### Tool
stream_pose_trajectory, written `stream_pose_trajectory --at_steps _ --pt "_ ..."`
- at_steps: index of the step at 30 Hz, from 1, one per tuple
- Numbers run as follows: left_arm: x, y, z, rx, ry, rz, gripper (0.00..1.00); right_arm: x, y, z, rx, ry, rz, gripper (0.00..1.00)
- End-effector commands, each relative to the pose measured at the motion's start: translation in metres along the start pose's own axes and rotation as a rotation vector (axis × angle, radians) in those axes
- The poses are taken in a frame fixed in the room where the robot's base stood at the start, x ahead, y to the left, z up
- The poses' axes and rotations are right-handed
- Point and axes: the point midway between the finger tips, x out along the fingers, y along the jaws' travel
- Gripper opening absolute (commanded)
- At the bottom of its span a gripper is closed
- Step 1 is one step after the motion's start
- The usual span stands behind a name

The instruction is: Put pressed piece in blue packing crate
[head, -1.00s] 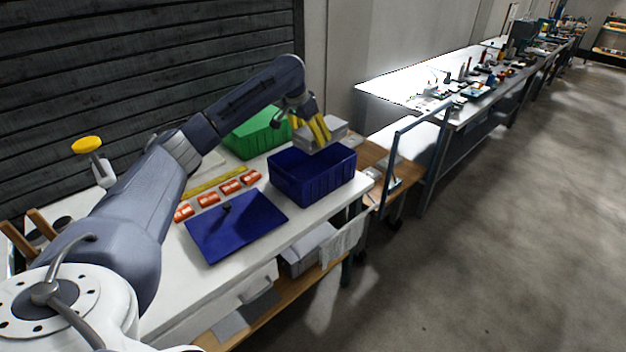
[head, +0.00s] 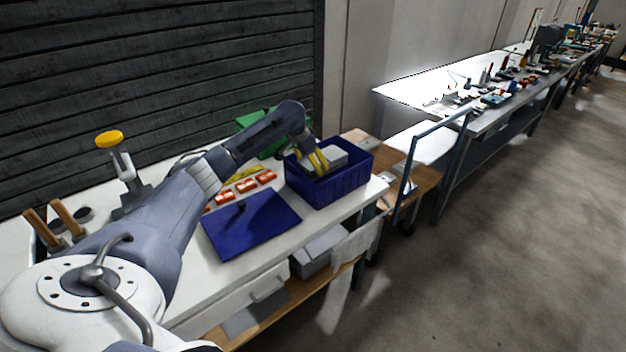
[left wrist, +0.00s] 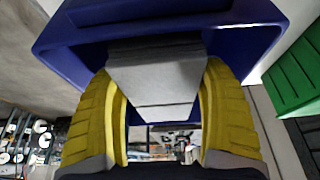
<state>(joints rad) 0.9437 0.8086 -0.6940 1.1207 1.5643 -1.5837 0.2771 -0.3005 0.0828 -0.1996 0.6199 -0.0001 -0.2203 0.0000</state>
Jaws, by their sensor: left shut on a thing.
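The blue packing crate (head: 342,187) stands at the right end of the white table. The pressed piece (head: 334,157) is a grey block. My left gripper (head: 319,161) has yellow fingers and is shut on the piece. Fingers and piece are at the crate's opening, and the near wall hides what lies below them. In the left wrist view the piece (left wrist: 155,82) sits between both fingers of my left gripper (left wrist: 160,115), with the crate (left wrist: 75,35) around and above it in the picture. I cannot tell whether the piece touches the crate floor. My right gripper is not in view.
A green crate (head: 246,119) stands behind my left arm, and it also shows in the left wrist view (left wrist: 300,75). A dark blue board (head: 250,226) and several orange-red pieces (head: 245,186) lie left of the blue crate. A wooden cart (head: 415,178) stands to the right.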

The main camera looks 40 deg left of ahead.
Motion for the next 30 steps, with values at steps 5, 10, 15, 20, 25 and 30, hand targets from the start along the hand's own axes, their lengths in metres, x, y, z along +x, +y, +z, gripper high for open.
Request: stream_pose_trajectory --at_steps 5,10,15,20,25,30 --pt "0.020 0.000 0.008 0.000 0.000 0.000 0.43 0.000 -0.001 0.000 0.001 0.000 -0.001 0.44" --pt "0.026 0.000 0.010 -0.001 0.001 0.000 0.43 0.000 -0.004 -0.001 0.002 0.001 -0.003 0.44" --pt "0.034 0.000 0.014 -0.001 -0.002 0.001 0.43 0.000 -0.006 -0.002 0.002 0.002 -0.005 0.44" --pt "0.052 0.001 0.021 -0.001 -0.002 0.001 0.43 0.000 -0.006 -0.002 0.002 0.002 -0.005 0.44" --pt "0.066 0.000 0.027 -0.001 0.000 0.000 0.43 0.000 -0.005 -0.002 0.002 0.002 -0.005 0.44" --pt "0.066 0.000 0.027 0.000 0.001 -0.001 0.43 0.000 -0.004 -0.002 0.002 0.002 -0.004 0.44"
